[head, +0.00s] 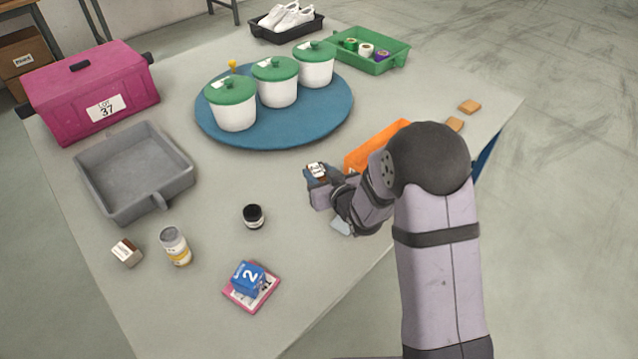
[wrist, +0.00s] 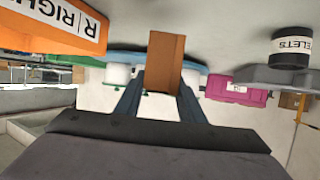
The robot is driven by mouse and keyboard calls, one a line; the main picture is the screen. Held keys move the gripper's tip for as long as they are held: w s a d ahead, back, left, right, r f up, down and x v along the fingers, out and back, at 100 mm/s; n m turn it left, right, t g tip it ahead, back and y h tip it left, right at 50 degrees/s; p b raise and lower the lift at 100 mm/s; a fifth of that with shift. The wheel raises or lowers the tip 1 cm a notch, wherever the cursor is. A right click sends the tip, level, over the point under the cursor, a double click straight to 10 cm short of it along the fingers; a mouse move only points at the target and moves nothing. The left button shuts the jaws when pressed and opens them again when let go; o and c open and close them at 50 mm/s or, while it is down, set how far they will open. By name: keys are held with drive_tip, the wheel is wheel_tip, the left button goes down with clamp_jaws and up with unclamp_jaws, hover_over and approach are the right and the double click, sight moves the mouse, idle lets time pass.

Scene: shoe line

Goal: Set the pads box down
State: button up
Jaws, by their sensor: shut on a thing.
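The pads box, a small brown box with a white top label (head: 317,169), is between the fingers of my gripper (head: 318,179). The label is too small to read. My gripper is shut on it at the right-middle of the table, left of the orange box. In the wrist view, which looks upside down, the box's brown side (wrist: 165,62) stands between my two fingers (wrist: 160,95). The box seems held above the table, but I cannot tell the gap below it.
An orange bin (head: 375,146), marked RIGHT in the wrist view (wrist: 60,22), is close beside my gripper. A black jar (head: 253,216), grey tray (head: 167,200) and blue turntable (head: 335,118) with green-lidded pots surround a clear middle area.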

drive_tip(key=shift+f, duration=1.85)
drive_tip(key=shift+f+b, duration=0.1)
drive_tip(key=shift+b, duration=0.25)
drive_tip(key=shift+f, duration=0.1)
drive_tip(key=o, duration=1.1)
drive_tip(key=shift+r, duration=0.3)
drive_tip(key=p+v, duration=0.1)
drive_tip(key=v, duration=1.1)
drive_tip(key=shift+d, duration=0.1)
